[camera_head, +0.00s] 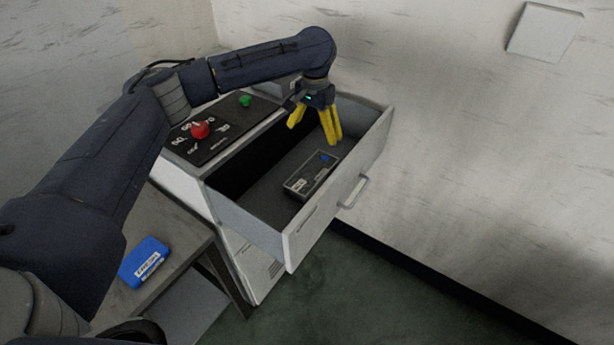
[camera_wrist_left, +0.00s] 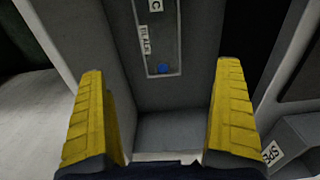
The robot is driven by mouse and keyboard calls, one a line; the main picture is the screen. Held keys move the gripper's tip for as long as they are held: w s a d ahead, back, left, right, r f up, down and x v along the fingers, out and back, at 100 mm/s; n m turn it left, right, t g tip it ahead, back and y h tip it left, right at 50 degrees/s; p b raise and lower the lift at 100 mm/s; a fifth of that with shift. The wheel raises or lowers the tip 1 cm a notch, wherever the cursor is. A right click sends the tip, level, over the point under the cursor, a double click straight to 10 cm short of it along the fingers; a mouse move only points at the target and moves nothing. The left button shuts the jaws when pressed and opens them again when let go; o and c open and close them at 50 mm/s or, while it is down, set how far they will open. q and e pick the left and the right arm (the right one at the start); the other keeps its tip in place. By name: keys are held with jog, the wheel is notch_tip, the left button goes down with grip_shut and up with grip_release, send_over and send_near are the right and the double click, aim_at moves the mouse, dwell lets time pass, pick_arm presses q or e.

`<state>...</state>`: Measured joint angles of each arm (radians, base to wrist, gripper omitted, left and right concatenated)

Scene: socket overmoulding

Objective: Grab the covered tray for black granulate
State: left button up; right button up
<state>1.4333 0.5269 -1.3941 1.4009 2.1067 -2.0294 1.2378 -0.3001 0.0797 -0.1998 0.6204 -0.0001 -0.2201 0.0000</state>
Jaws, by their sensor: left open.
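A dark covered tray (camera_head: 311,176) with a light rim, a label and a blue spot lies on the floor of the open drawer (camera_head: 258,207). The tray also shows in the left wrist view (camera_wrist_left: 163,38), at the top centre, beyond the fingertips. My left gripper (camera_head: 314,133) has yellow fingers, is open and empty, and hangs over the far end of the drawer, apart from the tray. Its two fingers (camera_wrist_left: 158,85) frame the lower part of the left wrist view. My right gripper is not in view.
The drawer walls and front with its handle (camera_head: 353,191) surround the tray. A control panel (camera_head: 221,127) with a red and a green button sits beside the drawer. A blue box (camera_head: 145,262) lies on a grey table (camera_head: 187,244) at lower left. A plain wall stands behind.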

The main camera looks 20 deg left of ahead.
aim_at(312, 171)
pick_arm(q)
jog(key=f, duration=1.7)
jog(key=shift+s+a+f, duration=0.1)
jog(key=shift+s+f, duration=0.05)
jog(key=shift+s, duration=0.05)
jog(key=c, duration=1.6)
